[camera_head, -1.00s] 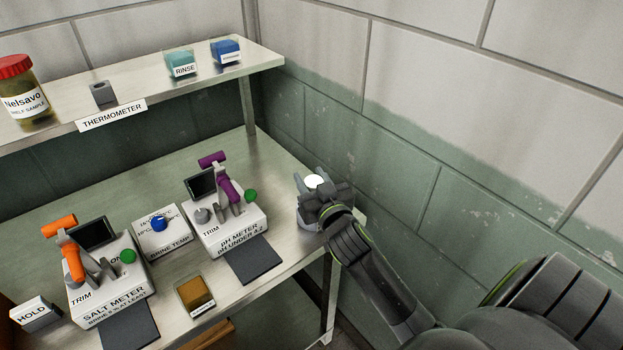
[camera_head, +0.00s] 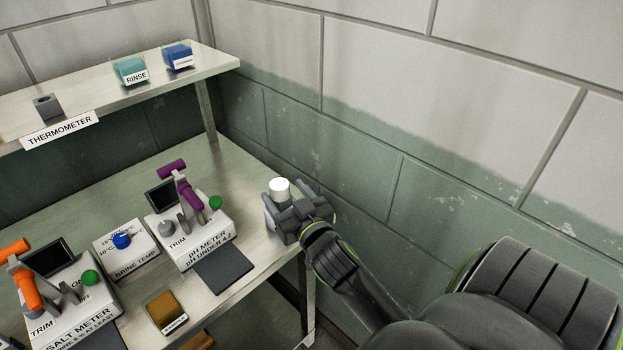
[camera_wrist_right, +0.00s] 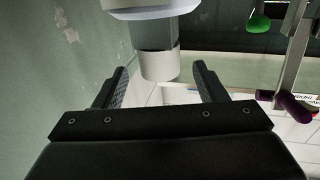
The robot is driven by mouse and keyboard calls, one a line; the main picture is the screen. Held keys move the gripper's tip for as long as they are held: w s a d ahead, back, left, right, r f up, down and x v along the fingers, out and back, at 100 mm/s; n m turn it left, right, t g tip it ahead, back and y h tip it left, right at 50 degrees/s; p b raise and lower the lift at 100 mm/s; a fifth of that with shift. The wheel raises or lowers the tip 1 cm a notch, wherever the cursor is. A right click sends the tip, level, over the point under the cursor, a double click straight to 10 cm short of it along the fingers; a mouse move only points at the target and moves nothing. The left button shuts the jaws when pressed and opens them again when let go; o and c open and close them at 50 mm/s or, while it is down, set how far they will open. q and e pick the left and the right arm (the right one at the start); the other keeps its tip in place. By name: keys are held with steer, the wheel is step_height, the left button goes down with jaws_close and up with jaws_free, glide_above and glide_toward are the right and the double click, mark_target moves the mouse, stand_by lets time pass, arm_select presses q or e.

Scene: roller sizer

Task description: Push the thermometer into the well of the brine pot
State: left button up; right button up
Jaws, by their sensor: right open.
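A white-capped cylinder (camera_head: 279,187), which looks like the thermometer, stands upright at the right end of the bench. The right wrist view shows its white end (camera_wrist_right: 159,66) and grey shaft, with a wider white round piece (camera_wrist_right: 150,9) at the top edge, probably part of the brine pot. How deep the cylinder sits cannot be told. My right gripper (camera_head: 280,212) is open around it. In the right wrist view its fingers (camera_wrist_right: 164,70) stand on either side, with gaps visible. The fingers and wrist hide most of the pot in the head view. My left gripper is out of view.
The pH meter (camera_head: 196,245) with its purple handle, the brine temp box (camera_head: 127,250) and the salt meter (camera_head: 67,305) stand to the left. The shelf block above the thermometer label (camera_head: 60,131) holds nothing visible. The block wall (camera_head: 345,160) is close on the right.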

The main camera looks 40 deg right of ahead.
steer(key=s+a+b, duration=0.2)
steer(key=s, duration=1)
steer(key=shift+s+a, duration=0.2)
steer(key=shift+f, duration=0.15)
step_height(320, 180, down, 35)
steer(key=s+d+n+g+y, duration=0.1)
steer(key=s+g, duration=0.1)
steer(key=g, duration=0.6)
steer(key=s+f+g+y, duration=0.1)
steer(key=s+f+g, duration=0.3)
steer(key=s+f, duration=1)
steer(key=s+f+g, duration=0.4)
steer(key=s+f, duration=0.5)
steer(key=s, duration=0.4)
steer(key=shift+s+a+f+n+g, duration=0.15)
steer(key=shift+s+f+n+g, duration=0.05)
steer(key=shift+f+n+g, duration=0.1)
